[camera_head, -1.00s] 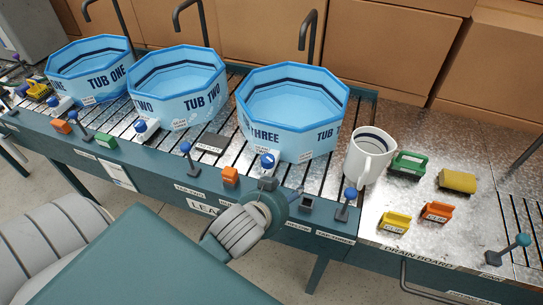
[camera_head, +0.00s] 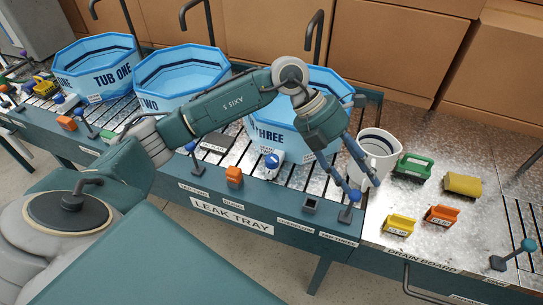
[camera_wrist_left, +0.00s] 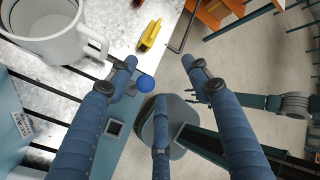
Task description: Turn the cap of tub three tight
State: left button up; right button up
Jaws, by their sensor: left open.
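Tub three (camera_head: 271,131) is a light blue octagonal tub, partly hidden behind my left arm. Its blue-and-white cap (camera_head: 272,161) sits low at the tub's front; whether it is tight cannot be told. My left gripper (camera_head: 362,186) is to the right of this cap and apart from it, pointing down near a blue-knobbed tap (camera_head: 350,203) on the front edge. In the left wrist view the gripper (camera_wrist_left: 160,74) has its fingers spread and empty, with the blue knob (camera_wrist_left: 145,83) near the left fingertip. The cap does not show there.
A white mug (camera_head: 374,155) stands close to the left gripper, right of tub three. Green, yellow and orange clips and a yellow block (camera_head: 462,185) lie on the metal drain board. Tub two (camera_head: 178,85) is to the left. An orange block (camera_head: 234,176) sits on the front ledge.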

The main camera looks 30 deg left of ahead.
pick_arm(q)
jog(key=w+a+n+y, duration=0.2)
jog(key=a+y, duration=0.4)
jog(key=a, duration=1)
jog(key=y, duration=0.3)
send_over(271, 159)
jog(key=shift+n+g, duration=0.4)
notch_tip(271, 159, down, 9)
jog(key=shift+r+p, duration=0.2)
jog(key=shift+p, duration=0.85)
jog(key=shift+f, duration=0.75)
jog(key=c, duration=1.2)
jog(key=shift+o, duration=0.2)
